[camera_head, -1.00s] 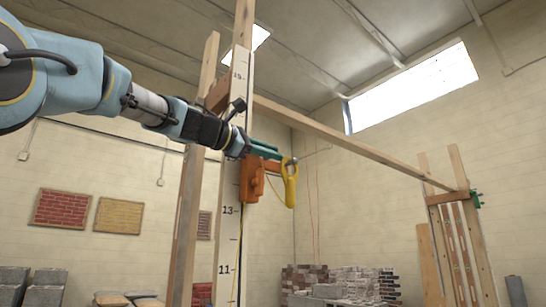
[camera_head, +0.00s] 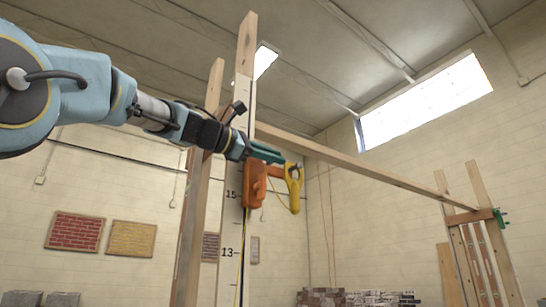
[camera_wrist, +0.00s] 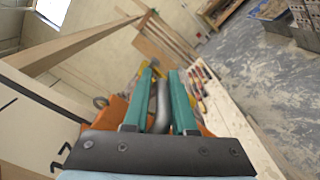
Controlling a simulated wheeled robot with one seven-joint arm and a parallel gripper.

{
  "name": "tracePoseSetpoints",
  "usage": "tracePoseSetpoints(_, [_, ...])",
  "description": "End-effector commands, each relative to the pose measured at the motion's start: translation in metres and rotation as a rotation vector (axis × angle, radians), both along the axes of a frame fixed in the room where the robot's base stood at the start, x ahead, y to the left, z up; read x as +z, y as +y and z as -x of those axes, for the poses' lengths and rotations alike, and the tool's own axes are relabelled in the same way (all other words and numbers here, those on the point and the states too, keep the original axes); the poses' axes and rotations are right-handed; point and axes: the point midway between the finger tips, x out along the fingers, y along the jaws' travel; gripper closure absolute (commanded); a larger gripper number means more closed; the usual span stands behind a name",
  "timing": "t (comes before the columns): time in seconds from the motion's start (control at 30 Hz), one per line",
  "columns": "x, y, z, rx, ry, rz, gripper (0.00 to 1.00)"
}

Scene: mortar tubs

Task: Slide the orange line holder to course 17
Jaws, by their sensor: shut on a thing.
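The orange line holder (camera_head: 255,188) sits against the white marked pole (camera_head: 232,225), beside the "15" label. "13" shows lower down; the marks above are partly hidden behind my arm and hard to read. A yellow hooked piece (camera_head: 294,188) hangs from an orange bar at the holder's right. My gripper (camera_head: 270,153) is at the top of the holder, its green fingers shut on it. In the wrist view the fingers (camera_wrist: 161,95) close around a grey bar, with orange parts of the holder (camera_wrist: 112,115) beside them.
A wooden rail (camera_head: 350,165) runs from the near posts to a far wooden frame (camera_head: 470,217) with a green clamp (camera_head: 501,217). A timber post (camera_head: 197,190) stands just left of the pole. Brick stacks (camera_head: 360,298) lie low at the back.

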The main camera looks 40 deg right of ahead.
Motion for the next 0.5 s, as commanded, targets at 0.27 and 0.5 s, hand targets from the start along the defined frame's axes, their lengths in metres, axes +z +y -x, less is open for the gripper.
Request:
tracePoseSetpoints(0.27, [0.0003, -0.0001, 0.0003, 0.0, 0.001, 0.002, 0.63])
tracePoseSetpoints(0.5, [-0.0004, -0.0001, 0.0002, 0.0, 0.001, 0.001, 0.53])
